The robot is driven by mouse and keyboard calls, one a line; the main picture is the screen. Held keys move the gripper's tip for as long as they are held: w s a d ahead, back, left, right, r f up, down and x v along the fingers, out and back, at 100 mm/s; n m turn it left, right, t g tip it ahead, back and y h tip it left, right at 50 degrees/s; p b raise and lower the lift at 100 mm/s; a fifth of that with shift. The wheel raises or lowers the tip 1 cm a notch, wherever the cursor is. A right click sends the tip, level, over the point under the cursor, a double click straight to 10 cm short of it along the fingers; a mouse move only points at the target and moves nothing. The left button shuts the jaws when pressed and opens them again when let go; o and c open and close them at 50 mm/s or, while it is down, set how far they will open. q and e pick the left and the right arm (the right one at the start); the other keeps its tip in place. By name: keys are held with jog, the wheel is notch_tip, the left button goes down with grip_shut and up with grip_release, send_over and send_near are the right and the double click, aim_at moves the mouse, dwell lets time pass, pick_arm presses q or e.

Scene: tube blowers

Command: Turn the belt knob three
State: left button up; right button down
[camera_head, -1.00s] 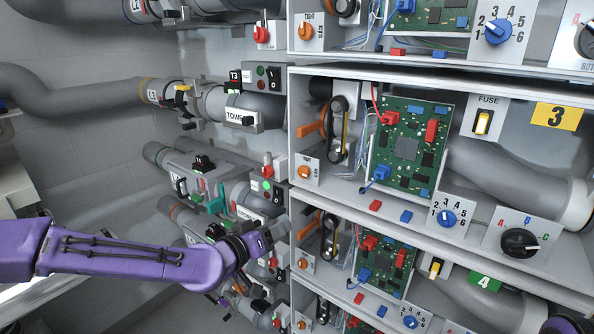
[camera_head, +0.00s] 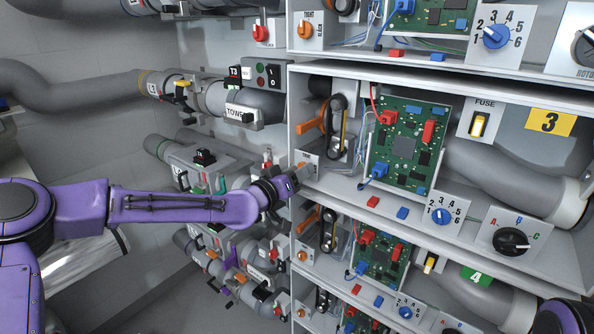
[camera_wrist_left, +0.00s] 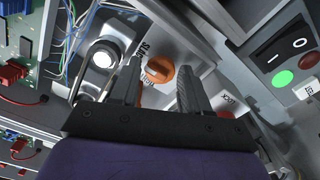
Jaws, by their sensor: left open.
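The belt knob three is an orange dial on a grey plate at the left edge of the bay with the yellow 3 sign (camera_head: 549,122). In the left wrist view the orange knob (camera_wrist_left: 159,76) shows between my fingers, with printed words beside it. In the head view my gripper mostly covers it. My left gripper (camera_head: 303,173) is at the knob plate, open. In the left wrist view its two fingers (camera_wrist_left: 160,68) stand on either side of the knob; I cannot tell whether they touch it. My right gripper is out of view.
An orange lever and belt (camera_head: 336,122) sit just above the knob plate. A circuit board (camera_head: 405,145) with wires stands to the right. A switch box with a green button (camera_wrist_left: 283,80) is close beside my left gripper. Pipes and valves fill the left.

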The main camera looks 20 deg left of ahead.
pick_arm(q)
jog(key=c, duration=0.7)
